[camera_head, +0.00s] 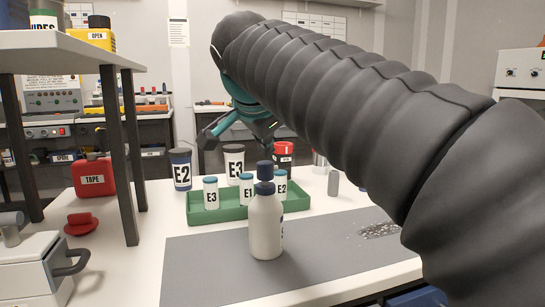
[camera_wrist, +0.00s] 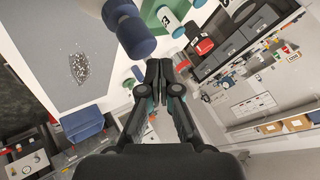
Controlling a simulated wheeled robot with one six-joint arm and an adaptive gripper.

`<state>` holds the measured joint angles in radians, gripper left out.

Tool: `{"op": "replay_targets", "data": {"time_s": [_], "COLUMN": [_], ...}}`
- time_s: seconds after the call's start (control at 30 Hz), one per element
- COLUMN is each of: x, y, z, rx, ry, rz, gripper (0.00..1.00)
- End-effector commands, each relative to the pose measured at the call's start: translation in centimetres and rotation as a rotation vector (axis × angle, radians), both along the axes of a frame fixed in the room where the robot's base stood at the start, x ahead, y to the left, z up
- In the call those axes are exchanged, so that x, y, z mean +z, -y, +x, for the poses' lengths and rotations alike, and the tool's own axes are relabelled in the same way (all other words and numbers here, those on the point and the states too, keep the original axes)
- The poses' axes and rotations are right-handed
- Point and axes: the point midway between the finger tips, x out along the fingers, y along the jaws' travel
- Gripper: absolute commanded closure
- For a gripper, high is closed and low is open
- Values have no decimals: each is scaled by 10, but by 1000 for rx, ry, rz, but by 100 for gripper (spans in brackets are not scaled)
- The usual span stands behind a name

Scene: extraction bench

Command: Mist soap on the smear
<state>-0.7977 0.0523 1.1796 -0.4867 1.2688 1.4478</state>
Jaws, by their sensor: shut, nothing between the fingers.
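A white bottle (camera_head: 266,225) with a dark blue top (camera_head: 265,172) stands upright on the grey mat (camera_head: 205,262). Its dark lettering is turned away to the right and cannot be read. Its blue top also shows at the top of the wrist view (camera_wrist: 136,38). The smear (camera_head: 380,230) is a speckled patch on the right part of the mat, and it shows in the wrist view (camera_wrist: 79,67) too. My gripper (camera_wrist: 158,68) is shut and empty, apart from the bottle. In the head view it is above the back of the bench, partly hidden by my arm.
A green tray (camera_head: 215,215) behind the bottle holds small jars marked E3, E1 and E2. Larger E2 (camera_head: 181,170) and E3 (camera_head: 234,163) jars stand behind it, with a red-lidded container (camera_head: 283,152). A shelf with legs stands at left. Mat between bottle and smear is clear.

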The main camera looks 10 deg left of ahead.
Motion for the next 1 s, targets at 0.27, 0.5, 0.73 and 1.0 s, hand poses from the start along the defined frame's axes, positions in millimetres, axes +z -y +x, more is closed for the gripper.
{"op": "replay_targets", "data": {"time_s": [0.27, 0.5, 0.73, 1.0], "x": [5, 13, 34, 53], "y": [0, 0, 0, 0], "z": [0, 0, 0, 1], "rx": [0, 1, 1, -1], "ry": [0, 1, 1, 1], "rz": [0, 1, 1, 1], "gripper": [100, 100, 100, 100]}}
